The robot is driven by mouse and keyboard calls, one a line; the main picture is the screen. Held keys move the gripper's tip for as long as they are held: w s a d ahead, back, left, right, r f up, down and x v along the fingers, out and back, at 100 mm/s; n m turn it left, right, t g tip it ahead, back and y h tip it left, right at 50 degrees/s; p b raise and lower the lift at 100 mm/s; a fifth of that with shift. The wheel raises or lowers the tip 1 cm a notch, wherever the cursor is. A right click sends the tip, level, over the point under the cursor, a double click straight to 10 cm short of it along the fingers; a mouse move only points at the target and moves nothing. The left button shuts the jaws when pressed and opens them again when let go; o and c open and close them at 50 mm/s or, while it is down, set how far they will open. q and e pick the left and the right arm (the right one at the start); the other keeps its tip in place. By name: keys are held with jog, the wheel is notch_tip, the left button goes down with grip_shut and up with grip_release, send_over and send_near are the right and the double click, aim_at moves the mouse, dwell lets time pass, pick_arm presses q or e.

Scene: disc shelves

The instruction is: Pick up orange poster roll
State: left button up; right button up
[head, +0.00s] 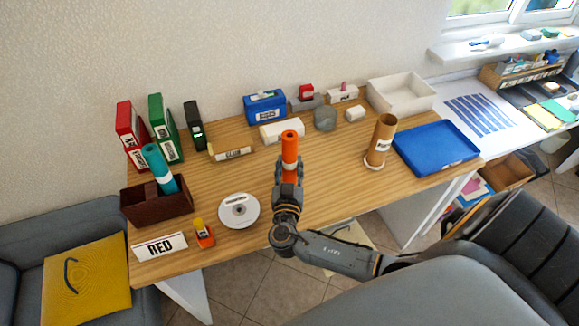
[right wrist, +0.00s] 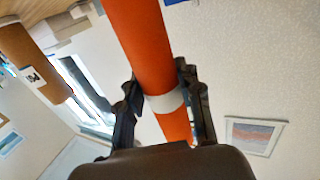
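The orange poster roll (head: 289,147) stands upright in my right gripper (head: 288,175), over the front middle of the wooden table. In the right wrist view the orange roll (right wrist: 147,45), with a white band, runs between the two fingers (right wrist: 160,97), which close on it from both sides. The gripper hides the roll's lower part in the head view, so I cannot tell whether its end touches the table. My left gripper is not in view.
A brown roll (head: 381,140) stands on a round base at the right. A teal roll (head: 158,167) leans in a brown box (head: 158,208) at the left. A disc (head: 239,211), a RED sign (head: 160,246) and a blue tray (head: 436,148) are on the table.

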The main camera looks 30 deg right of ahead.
jog(key=shift+c, duration=1.1)
jog(key=shift+r, duration=0.1)
